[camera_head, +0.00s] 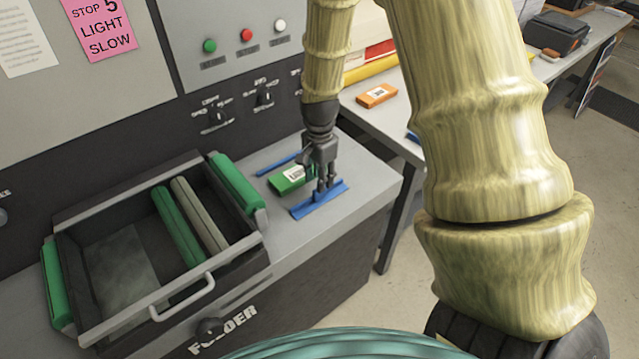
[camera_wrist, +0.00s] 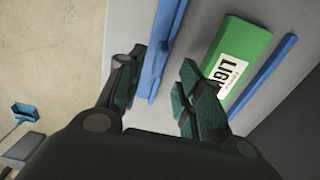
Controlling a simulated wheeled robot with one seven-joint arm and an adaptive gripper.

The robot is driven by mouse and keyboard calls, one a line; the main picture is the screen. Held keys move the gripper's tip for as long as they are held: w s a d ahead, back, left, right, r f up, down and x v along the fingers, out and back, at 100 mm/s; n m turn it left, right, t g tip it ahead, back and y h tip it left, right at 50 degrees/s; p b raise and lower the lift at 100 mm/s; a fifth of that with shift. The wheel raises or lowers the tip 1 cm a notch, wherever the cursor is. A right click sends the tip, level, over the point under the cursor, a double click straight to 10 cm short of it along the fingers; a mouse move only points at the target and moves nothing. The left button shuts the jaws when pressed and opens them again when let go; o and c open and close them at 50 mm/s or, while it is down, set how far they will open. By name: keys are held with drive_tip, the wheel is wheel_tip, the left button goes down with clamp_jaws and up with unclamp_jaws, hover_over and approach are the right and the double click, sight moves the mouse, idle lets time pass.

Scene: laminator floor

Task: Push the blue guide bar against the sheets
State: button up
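The blue guide bar (camera_head: 332,197) lies on the grey ledge at the right of the machine. It also shows in the wrist view (camera_wrist: 163,45), running between my fingers and nearer the left one. My gripper (camera_head: 321,189) points down over it with its fingers apart; I cannot tell whether either finger touches the bar. A green pack with a white label (camera_head: 289,179) lies beside the bar, with a gap between them; in the wrist view its label reads "LIG" (camera_wrist: 240,60). A second, thinner blue bar (camera_head: 277,164) lies on the pack's far side. No loose sheets are plain to see.
A dark open tray with a handle (camera_head: 182,297) and green and grey rollers stands left of the ledge. An orange box (camera_head: 377,95) lies on the side table behind. My arm covers much of the right. The ledge's front edge is close to the bar.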

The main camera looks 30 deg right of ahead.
sight(320, 195)
drive_tip(key=shift+f+p, duration=0.4)
drive_tip(key=shift+f, duration=1.55)
drive_tip(key=shift+c, duration=0.4)
clamp_jaws()
